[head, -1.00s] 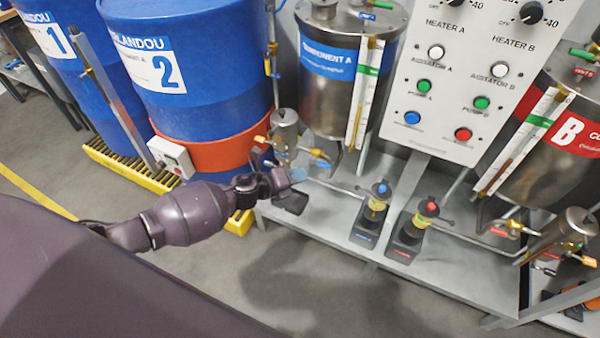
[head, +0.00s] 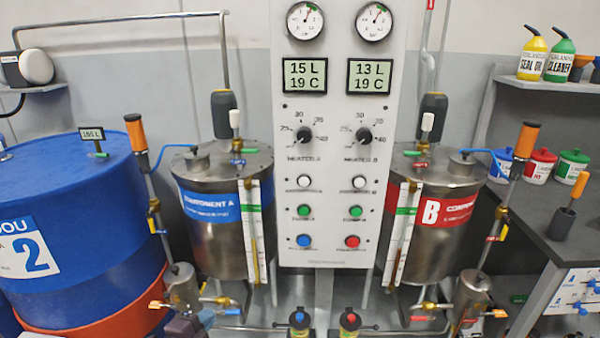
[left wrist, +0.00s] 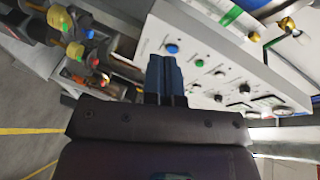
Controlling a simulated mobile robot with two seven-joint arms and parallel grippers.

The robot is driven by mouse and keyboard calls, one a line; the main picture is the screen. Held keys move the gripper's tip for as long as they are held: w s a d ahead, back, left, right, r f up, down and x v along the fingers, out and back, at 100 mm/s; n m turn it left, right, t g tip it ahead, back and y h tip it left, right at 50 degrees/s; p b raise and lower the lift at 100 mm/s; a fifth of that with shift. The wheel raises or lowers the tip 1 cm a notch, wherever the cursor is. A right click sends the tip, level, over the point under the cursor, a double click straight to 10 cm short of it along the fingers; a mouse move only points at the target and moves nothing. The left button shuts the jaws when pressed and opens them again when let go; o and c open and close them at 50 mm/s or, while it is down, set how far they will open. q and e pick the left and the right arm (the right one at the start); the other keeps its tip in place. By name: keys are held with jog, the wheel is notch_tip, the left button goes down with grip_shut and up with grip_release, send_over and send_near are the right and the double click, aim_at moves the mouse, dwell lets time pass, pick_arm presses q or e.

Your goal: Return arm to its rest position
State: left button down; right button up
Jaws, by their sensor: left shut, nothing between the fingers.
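My left gripper (head: 188,326) shows only as a small dark part at the bottom edge of the head view, below the small metal pot under the Component A tank. In the left wrist view its blue fingers (left wrist: 165,78) are together with nothing between them. Behind them in that view is the white control panel (left wrist: 215,62) with its buttons, apart from the fingers as far as I can tell. Most of my left arm is out of the head view. My right gripper is not in view.
The blue drum 2 (head: 85,225) stands at the left. The Component A tank (head: 222,240) and Component B tank (head: 440,235) flank the control panel (head: 335,230). Two small pumps (head: 299,322) stand at the bottom. A dark workbench (head: 545,225) is at the right.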

pick_arm(q)
jog(key=s+a+f+n+g+y, duration=0.2)
jog(key=s+n, duration=0.7)
jog(key=s, duration=0.5)
jog(key=s+a+f+n+g+y+p, duration=0.1)
jog(key=s+a+f+n+y, duration=0.2)
jog(key=s+n, duration=0.6)
jog(key=s, duration=0.6)
jog(key=shift+s+f+g, duration=0.15)
jog(key=shift+s+g, duration=0.15)
jog(key=shift+g, duration=0.1)
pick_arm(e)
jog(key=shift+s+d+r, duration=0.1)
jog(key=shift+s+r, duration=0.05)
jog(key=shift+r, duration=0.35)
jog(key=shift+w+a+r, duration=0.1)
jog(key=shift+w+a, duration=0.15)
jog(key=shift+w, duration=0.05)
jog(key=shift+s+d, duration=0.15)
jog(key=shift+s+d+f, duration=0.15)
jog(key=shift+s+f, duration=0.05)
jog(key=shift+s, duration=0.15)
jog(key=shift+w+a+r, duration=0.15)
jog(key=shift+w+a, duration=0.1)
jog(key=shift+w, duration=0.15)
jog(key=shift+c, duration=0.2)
